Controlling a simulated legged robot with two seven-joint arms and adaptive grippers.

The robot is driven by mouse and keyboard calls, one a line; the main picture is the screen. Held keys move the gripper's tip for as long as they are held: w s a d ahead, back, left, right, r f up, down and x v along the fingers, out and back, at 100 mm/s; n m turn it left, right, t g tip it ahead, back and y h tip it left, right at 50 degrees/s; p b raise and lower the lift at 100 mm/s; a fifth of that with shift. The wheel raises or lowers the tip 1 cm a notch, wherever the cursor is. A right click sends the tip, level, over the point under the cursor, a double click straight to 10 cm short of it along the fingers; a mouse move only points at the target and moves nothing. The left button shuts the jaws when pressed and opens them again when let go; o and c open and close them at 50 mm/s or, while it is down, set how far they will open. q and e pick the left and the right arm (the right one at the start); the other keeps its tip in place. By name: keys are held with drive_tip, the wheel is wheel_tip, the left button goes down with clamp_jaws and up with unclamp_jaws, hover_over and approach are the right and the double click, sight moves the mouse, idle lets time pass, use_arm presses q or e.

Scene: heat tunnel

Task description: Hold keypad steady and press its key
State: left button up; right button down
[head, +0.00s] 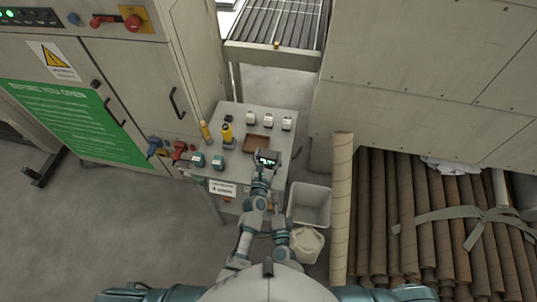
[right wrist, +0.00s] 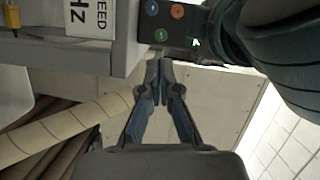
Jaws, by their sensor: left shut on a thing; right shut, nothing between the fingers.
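In the head view the right fingertips are hard to make out.
A pale bin (head: 310,204) stands right of my arms.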

sight(268, 162)
drive_tip(key=w+n+g+y, duration=0.1)
drive_tip(key=w+n+y, duration=0.1)
drive_tip(key=n, duration=0.2)
drive_tip(key=w+a+n+g+y, duration=0.1)
drive_tip(key=w+n+y, duration=0.1)
drive_tip(key=n, duration=0.3)
drive_tip(key=w+n+g+y, duration=0.1)
drive_tip(key=w+n+y, duration=0.1)
drive_tip(key=w+n, duration=0.2)
drive_tip(key=shift+a+f+n, duration=0.3)
drive_tip(key=shift+a+f, duration=0.05)
drive_tip(key=shift+a, duration=0.05)
drive_tip(key=shift+w, duration=0.25)
